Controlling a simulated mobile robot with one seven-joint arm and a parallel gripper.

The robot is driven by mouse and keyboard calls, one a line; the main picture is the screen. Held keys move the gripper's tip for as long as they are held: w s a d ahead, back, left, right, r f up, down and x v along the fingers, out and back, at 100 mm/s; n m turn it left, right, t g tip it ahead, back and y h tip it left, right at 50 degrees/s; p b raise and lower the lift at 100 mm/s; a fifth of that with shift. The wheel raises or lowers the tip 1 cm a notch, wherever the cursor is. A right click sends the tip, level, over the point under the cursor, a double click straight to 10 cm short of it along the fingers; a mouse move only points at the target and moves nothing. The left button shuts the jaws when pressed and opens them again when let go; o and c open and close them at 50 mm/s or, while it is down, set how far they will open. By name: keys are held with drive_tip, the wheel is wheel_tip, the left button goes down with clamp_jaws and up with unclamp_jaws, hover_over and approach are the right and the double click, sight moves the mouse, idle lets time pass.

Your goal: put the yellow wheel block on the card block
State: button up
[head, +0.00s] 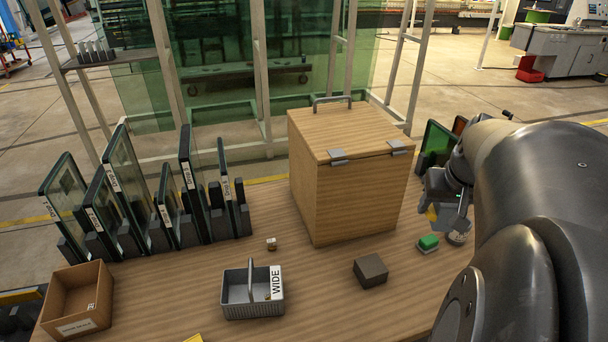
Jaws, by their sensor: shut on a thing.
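My gripper (440,213) is at the right of the table, above a small green block. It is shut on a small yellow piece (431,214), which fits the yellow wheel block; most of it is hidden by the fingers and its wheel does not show. A dark brown, flat-topped block (370,270) sits on the table, to the lower left of my gripper. It may be the card block, but no marking on it can be read. Its top is bare.
A green block (428,242) with a pale base and a round white item (457,238) sit below my gripper. A wooden lidded box (350,180) stands behind. A grey basket (253,300), small pale cube (271,244), cardboard box (77,300) and glass panels (120,185) are left.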

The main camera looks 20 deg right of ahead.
wheel_tip(320, 180, down, 11)
approach(371, 257)
drive_tip(key=shift+w+d+f, duration=0.25)
drive_tip(key=shift+w+d, duration=0.1)
drive_tip(key=shift+w, duration=0.4)
drive_tip(key=shift+f, duration=1.9)
drive_tip(key=o, duration=1)
drive_tip(key=shift+f, duration=0.15)
drive_tip(key=shift+o, duration=0.2)
